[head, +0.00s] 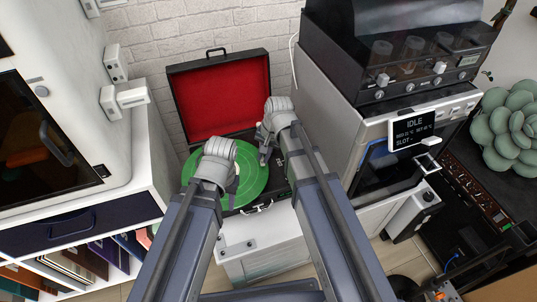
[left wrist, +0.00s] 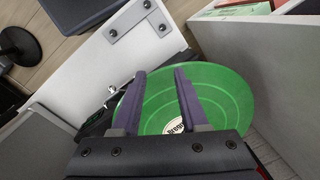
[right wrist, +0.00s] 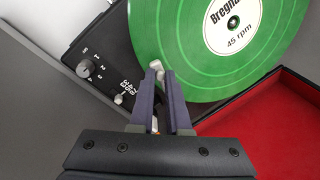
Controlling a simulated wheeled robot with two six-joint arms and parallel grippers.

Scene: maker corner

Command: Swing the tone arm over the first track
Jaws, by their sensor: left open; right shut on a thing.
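A green record (head: 254,182) with a white label (right wrist: 233,22) lies on the record player, whose black case (head: 260,208) stands open. The light grey tone arm (right wrist: 156,66) is between the fingers of my right gripper (right wrist: 161,84), which is shut on it. Its tip overlaps the record's outer edge in the right wrist view; whether it touches the record I cannot tell. In the head view my right gripper (head: 264,156) is at the record's right side. My left gripper (head: 233,187) is open and empty above the record; its spread fingers also show in the left wrist view (left wrist: 160,92).
The red-lined lid (head: 220,95) stands up behind the record. A knob (right wrist: 85,68) and a small lever (right wrist: 120,98) sit on the player's black deck. A white cabinet (head: 143,185) stands at left, and a grey machine with a display (head: 412,130) at right.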

